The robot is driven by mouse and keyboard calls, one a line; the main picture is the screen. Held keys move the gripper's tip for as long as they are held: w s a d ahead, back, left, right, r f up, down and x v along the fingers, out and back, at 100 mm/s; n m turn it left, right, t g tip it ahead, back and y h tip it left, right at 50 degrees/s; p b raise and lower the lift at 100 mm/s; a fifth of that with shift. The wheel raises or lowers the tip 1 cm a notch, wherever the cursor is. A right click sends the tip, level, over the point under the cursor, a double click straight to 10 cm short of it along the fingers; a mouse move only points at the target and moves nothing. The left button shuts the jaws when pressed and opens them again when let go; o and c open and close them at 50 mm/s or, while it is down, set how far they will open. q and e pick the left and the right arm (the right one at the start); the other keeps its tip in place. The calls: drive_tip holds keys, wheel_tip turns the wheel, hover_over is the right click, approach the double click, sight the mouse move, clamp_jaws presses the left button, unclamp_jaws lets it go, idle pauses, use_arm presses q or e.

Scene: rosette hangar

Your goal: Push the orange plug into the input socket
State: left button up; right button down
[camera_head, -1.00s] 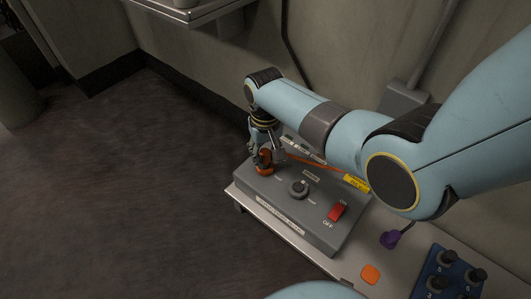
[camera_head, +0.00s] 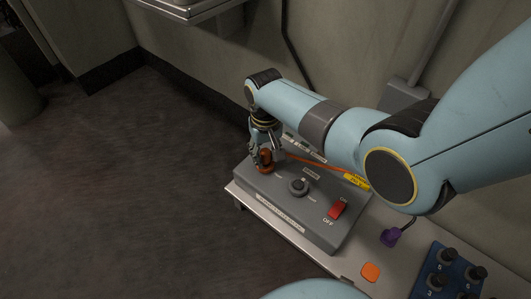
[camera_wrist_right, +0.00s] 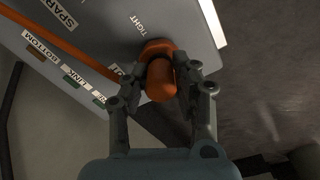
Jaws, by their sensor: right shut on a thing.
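The orange plug (camera_head: 264,159) is at the far left end of the grey control box's top. My right gripper (camera_head: 265,153) is shut on it from above. In the right wrist view the plug (camera_wrist_right: 161,82) is between the two fingertips (camera_wrist_right: 160,72). An orange collar (camera_wrist_right: 157,47) shows against the box face beyond the plug. The input socket itself is hidden by the plug and fingers, so I cannot tell how deep the plug is. An orange cord (camera_head: 318,164) runs from near the plug to a yellow tag (camera_head: 356,182). My left gripper is out of view.
The grey box (camera_head: 322,233) carries a black knob (camera_head: 298,187) and a red switch (camera_head: 337,210). It stands on a pale bench (camera_head: 350,262). A purple plug (camera_head: 391,237), an orange square (camera_head: 370,272) and a blue knob panel (camera_head: 440,270) are at right. A wall stands behind.

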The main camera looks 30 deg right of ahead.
drive_tip(key=c, duration=1)
unclamp_jaws()
wheel_tip(320, 180, up, 12)
drive_tip(key=shift+f, duration=0.1)
